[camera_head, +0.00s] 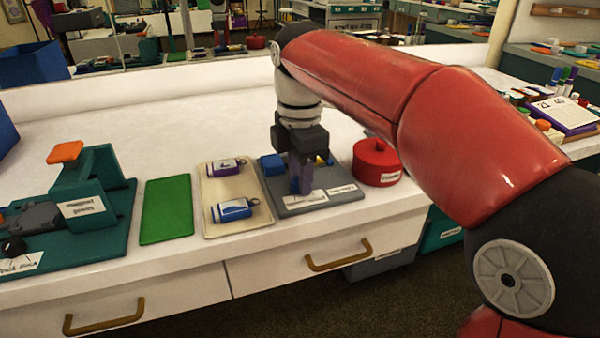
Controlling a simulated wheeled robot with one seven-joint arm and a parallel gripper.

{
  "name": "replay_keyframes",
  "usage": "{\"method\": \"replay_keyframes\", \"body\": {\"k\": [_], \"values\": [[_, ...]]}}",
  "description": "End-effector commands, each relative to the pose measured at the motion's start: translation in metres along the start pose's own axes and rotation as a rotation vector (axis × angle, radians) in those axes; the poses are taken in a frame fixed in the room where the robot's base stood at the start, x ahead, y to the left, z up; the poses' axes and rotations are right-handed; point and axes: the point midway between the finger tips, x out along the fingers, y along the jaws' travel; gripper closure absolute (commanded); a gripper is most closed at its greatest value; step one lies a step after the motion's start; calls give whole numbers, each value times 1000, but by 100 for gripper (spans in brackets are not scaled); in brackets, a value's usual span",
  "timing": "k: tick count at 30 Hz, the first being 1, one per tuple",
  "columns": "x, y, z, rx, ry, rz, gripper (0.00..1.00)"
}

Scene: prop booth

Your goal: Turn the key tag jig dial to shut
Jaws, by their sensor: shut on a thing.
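The key tag jig (355,196) is a flat grey plate on the white counter, with white labels along its front edge. A blue block (271,165) stands at its back left, and a bit of yellow shows at the back right. My gripper (300,168) points straight down over the jig. My gripper covers much of this part, and I cannot read which way the dial is set.
A cream tray (237,203) with a purple tag (227,168) and a blue tag (232,210) lies left of the jig. Further left are a green mat (167,210) and a teal press (88,195). A red round tin (376,163) stands close on the right. Free counter lies behind.

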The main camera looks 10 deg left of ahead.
Motion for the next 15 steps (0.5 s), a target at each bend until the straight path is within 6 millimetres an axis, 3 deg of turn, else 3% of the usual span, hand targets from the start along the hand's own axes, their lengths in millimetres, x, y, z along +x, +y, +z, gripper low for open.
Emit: {"method": "replay_keyframes", "body": {"k": [2, 3, 8, 15], "values": [[-1, 0, 0, 0, 0, 4, 94], [-1, 0, 0, 0, 0, 4, 70], [-1, 0, 0, 0, 0, 3, 50], [0, 0, 0, 1, 0, 1, 50]]}}
